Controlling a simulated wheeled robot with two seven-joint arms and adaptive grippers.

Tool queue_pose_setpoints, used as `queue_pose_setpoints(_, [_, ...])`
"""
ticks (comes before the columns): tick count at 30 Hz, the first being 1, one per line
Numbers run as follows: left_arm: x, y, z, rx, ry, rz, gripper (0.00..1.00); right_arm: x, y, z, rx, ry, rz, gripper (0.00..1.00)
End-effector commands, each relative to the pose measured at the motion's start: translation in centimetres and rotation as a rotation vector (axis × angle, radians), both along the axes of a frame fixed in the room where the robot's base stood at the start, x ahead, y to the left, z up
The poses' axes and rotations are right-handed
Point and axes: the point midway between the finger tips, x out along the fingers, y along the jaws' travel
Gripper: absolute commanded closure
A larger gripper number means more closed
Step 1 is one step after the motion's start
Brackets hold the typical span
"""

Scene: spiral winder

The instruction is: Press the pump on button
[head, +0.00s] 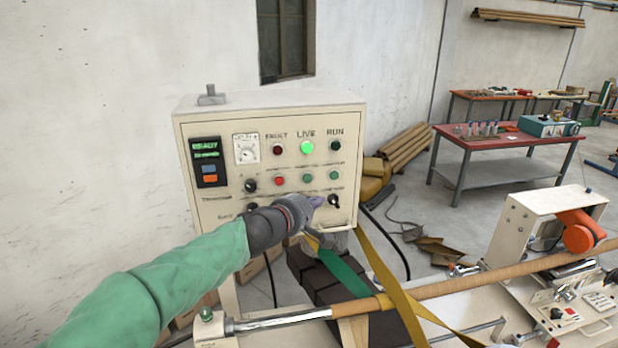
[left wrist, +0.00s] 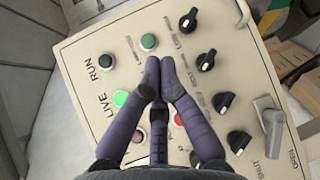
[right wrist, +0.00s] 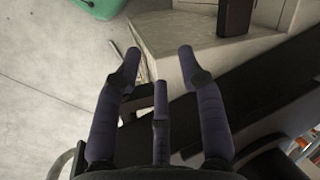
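The cream control panel (head: 225,225) stands by the wall. It has a red button (head: 280,181) and two green buttons, one under LIVE (head: 307,179) and one under RUN (head: 334,175). Their small labels are too blurred to tell which is pump on. My left gripper (head: 318,201) is in front of the panel, just below the green buttons in the head view. In the left wrist view its fingertips (left wrist: 160,65) are together and empty, close to the green button under RUN (left wrist: 148,41). Contact cannot be told. My right gripper (right wrist: 158,60) is open and empty.
Black knobs (left wrist: 206,60) and a grey lever (left wrist: 270,122) lie on the panel near the left fingers. The winder's brown tube (head: 500,273) and yellow strap (head: 388,285) are at the lower right. A red workbench (head: 490,140) stands farther back.

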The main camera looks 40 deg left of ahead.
Motion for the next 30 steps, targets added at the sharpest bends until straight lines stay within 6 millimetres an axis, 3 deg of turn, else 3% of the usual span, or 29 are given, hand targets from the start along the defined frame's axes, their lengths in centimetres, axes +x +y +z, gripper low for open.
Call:
queue_pose_setpoints(11, [0.4,0.4,-0.1,-0.001,0.004,-0.001,1.0,0.0,0.0,0.2,0.0,0.0,0.0,0.6])
queue_pose_setpoints(30, [4.8,6.0,-0.1,0.001,0.003,0.0,1.0,0.0,0.0,2.3,0.0,0.0,0.0,0.6])
